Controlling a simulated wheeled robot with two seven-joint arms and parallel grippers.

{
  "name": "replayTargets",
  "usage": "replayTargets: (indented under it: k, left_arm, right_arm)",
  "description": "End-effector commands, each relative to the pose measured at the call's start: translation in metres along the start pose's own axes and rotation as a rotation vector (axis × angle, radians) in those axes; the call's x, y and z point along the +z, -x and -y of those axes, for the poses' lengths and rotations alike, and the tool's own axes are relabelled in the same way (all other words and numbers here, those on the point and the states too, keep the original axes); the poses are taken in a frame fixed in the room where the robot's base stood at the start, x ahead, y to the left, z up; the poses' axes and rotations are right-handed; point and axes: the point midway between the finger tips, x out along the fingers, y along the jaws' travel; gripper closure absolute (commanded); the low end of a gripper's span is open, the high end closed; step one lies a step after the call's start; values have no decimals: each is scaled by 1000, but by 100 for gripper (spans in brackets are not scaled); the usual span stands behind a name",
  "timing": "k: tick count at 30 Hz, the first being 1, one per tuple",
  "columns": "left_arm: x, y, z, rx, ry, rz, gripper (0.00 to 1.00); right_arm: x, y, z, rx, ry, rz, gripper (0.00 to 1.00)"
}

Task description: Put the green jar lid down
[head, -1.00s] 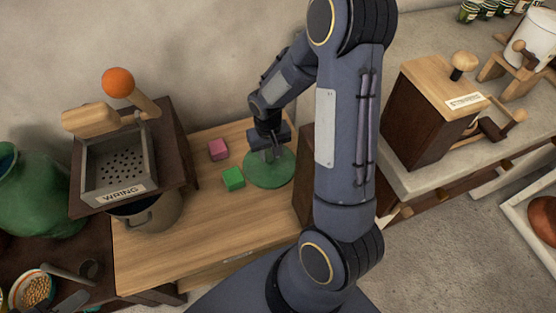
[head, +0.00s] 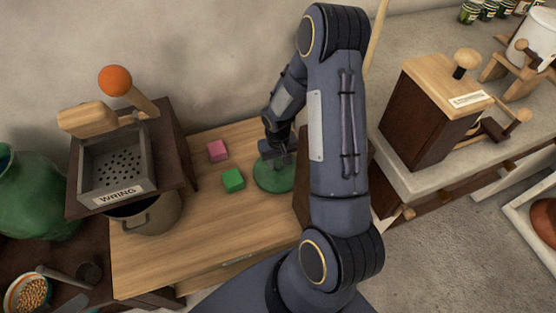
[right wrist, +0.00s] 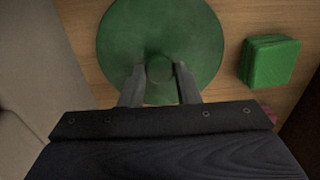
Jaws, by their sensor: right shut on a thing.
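The green jar lid (head: 274,183) is a round, flat disc with a small knob, over the right part of the wooden table (head: 180,245). It fills much of the right wrist view (right wrist: 205,40). My right gripper (head: 274,157) is above it, shut on the knob, with a finger on each side in the right wrist view (right wrist: 160,76). I cannot tell whether the lid touches the table. My left gripper is not in view.
A wringer box (head: 118,165) and a pot (head: 150,215) stand left. The table's front left is clear. A wooden grinder (head: 430,110) stands right.

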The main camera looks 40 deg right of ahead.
Motion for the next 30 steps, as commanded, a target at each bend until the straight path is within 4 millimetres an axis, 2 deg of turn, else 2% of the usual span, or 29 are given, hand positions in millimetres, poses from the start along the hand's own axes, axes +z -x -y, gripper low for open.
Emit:
replayTargets:
  k: [2,3,7,15,19,23,30]
  left_arm:
    - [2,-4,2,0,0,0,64]
    - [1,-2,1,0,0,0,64]
    - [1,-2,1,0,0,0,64]
    - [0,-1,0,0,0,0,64]
    - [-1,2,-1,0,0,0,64]
    - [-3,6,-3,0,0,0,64]
    - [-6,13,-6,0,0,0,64]
  right_arm:
    - [0,-4,0,0,0,0,100]
    - [0,-2,0,0,0,0,66]
    - [0,-2,0,0,0,1,49]
    - [0,-1,0,0,0,1,49]
    - [0,8,0,0,0,-1,49]
    - [-1,31,0,0,0,-4,49]
    - [-1,84,0,0,0,-5,49]
